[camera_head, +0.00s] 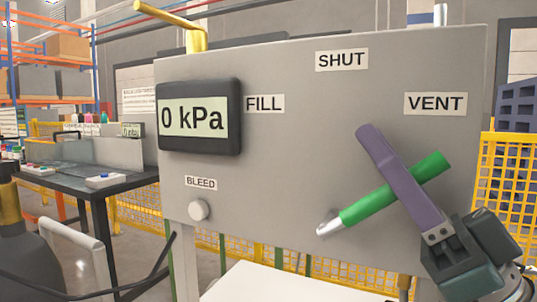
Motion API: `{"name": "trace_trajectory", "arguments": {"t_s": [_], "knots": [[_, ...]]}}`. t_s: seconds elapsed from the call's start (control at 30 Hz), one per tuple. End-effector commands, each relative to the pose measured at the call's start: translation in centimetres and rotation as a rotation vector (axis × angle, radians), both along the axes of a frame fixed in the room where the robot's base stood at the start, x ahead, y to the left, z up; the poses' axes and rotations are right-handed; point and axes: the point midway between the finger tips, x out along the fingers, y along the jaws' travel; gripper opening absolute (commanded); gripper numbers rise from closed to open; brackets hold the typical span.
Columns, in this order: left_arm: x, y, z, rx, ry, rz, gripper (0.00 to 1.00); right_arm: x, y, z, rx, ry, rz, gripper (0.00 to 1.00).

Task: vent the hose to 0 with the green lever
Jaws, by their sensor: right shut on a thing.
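The green lever (372,206) is on the front of a grey panel (285,185). Its metal end is at the lower left, and its green grip slants up to the right, toward the VENT label (435,104). My right gripper (373,142) is shut on the green grip, its purple finger crossing in front of it. The other finger is hidden. A gauge display (198,117) on the panel reads 0 kPa. My left gripper is not in view.
The panel also has a FILL label (265,104), a SHUT label (341,60) and a BLEED knob (199,210). A white surface (295,284) lies below the panel. A dark worktable (85,182) stands at the left, with yellow mesh fencing (505,180) behind.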

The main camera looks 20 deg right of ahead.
Motion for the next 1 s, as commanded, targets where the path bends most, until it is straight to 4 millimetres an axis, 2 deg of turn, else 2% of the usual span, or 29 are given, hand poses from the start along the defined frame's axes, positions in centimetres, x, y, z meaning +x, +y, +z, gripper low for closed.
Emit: {"name": "trace_trajectory", "arguments": {"t_s": [0.13,0.17,0.27,0.77,0.87,1.0], "knots": [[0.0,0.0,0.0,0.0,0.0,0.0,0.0,0.0,0.0,0.1,0.001,-0.002,0.001,0.0],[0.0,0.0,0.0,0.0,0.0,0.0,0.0,0.0,0.0,0.1,0.001,-0.002,0.001,0.23],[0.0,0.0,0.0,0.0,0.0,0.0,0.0,0.0,0.0,0.1,0.001,-0.001,0.001,0.34],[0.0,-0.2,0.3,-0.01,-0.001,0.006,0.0,0.0,0.0,0.5,-0.001,0.0,0.001,0.35],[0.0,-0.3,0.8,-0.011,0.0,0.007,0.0,0.0,0.0,1.7,0.001,-0.001,0.001,0.35],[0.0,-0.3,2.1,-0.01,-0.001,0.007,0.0,-0.1,0.0,5.0,0.001,-0.005,0.002,0.35]]}}
